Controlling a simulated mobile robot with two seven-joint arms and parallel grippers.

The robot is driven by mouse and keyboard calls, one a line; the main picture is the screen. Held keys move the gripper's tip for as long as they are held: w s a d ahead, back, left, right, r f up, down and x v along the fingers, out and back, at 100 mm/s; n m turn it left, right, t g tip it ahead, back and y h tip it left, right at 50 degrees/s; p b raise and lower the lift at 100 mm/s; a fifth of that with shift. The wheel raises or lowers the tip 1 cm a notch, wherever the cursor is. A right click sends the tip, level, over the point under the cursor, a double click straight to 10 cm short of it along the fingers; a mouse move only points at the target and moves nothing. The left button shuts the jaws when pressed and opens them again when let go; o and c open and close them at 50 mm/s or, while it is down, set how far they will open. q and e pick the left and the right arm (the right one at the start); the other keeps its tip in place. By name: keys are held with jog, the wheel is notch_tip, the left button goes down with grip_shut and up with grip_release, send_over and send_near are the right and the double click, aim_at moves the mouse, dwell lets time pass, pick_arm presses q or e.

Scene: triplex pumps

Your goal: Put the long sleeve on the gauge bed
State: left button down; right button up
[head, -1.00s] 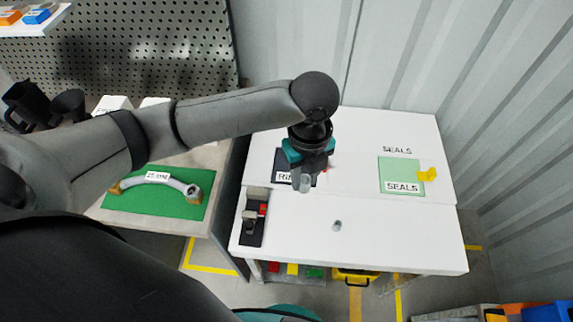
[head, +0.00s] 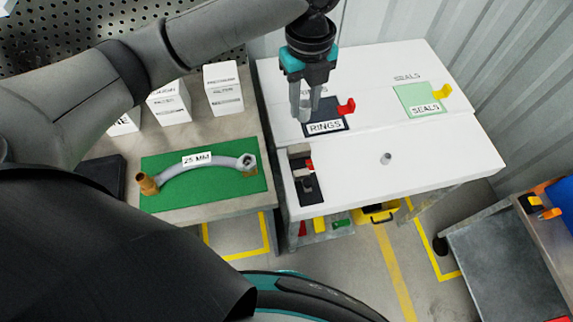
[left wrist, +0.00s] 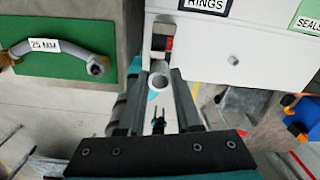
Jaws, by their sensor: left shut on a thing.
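My left gripper (head: 304,112) points down and is shut on a grey cylindrical sleeve (head: 304,104), held upright above the white table near the RINGS mat. In the left wrist view the sleeve's round open end (left wrist: 159,81) shows between the fingertips. The gauge (head: 309,196), a dark bed with grey blocks and a red part, sits at the table's left edge, in front of the held sleeve in the head view. A second, short grey sleeve (head: 386,158) stands on the open table. My right gripper is not in view.
A dark RINGS mat (head: 318,109) with a red clip (head: 347,107) and a green SEALS mat (head: 411,96) lie at the back. Left, across a gap, a bench holds white boxes (head: 222,85) and a curved 25 MM part (head: 205,165) on a green mat (head: 200,197).

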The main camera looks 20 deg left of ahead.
pick_arm(q)
jog(key=shift+a+f, duration=0.1)
jog(key=shift+f, duration=0.05)
notch_tip(320, 180, down, 15)
jog(key=b, duration=0.4)
notch_tip(320, 180, down, 4)
jog(key=shift+f+b, duration=0.15)
jog(key=shift+b, duration=0.45)
jog(key=shift+f, duration=0.2)
jog(key=shift+f, duration=0.15)
jog(key=c, duration=0.6)
grip_release()
notch_tip(320, 180, up, 12)
jog(key=p, duration=0.3)
jog(key=shift+r, duration=0.2)
